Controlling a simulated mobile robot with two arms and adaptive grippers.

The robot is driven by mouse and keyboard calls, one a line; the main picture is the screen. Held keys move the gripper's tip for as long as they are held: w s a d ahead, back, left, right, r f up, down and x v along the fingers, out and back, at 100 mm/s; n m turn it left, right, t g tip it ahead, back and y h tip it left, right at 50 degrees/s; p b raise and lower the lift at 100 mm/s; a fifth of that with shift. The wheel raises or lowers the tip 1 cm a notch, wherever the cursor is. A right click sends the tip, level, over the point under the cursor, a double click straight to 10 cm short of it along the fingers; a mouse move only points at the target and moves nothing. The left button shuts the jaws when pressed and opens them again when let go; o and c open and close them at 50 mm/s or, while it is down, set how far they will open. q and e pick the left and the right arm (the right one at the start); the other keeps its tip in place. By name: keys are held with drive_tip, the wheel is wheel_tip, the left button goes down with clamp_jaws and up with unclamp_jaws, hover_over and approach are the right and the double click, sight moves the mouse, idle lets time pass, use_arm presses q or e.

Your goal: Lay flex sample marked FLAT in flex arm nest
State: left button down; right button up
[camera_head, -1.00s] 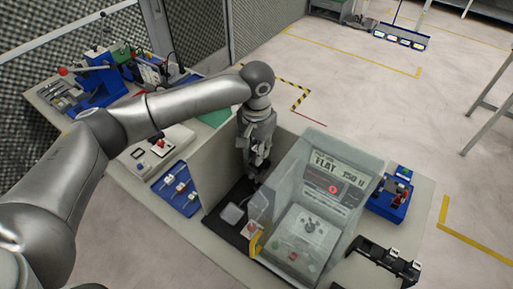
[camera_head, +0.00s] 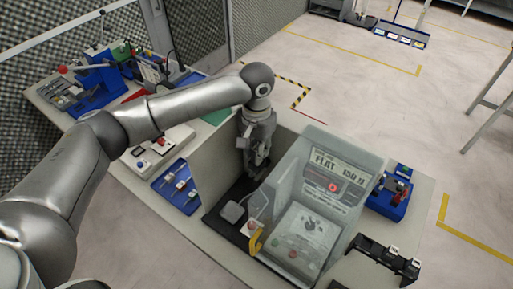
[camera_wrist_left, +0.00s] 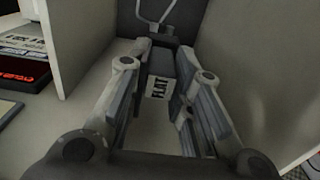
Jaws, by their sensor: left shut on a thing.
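My left gripper (camera_head: 258,166) points down inside the grey-walled bay, left of the clear-covered tester. The sample is hard to make out in the head view. A bent metal wire piece (camera_wrist_left: 157,20) stands just beyond the fingertips; I cannot tell whether it is part of the flex arm nest. I cannot tell whether the sample touches anything below. The right gripper is not in view.
The tester's clear cover (camera_head: 318,222) and display panel (camera_head: 338,180) stand close on the right. A grey wall (camera_head: 215,165) stands on the left. A yellow handle (camera_head: 256,240) is in front. A black rack (camera_head: 385,258) sits at front right, a blue fixture (camera_head: 392,195) behind it.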

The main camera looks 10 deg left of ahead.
use_arm(q)
drive_tip(key=shift+f, duration=0.95)
drive_tip(key=c, duration=1.2)
unclamp_jaws()
drive_tip(key=shift+r, duration=0.55)
wheel_tip(320, 180, up, 11)
drive_tip(key=shift+f, duration=0.1)
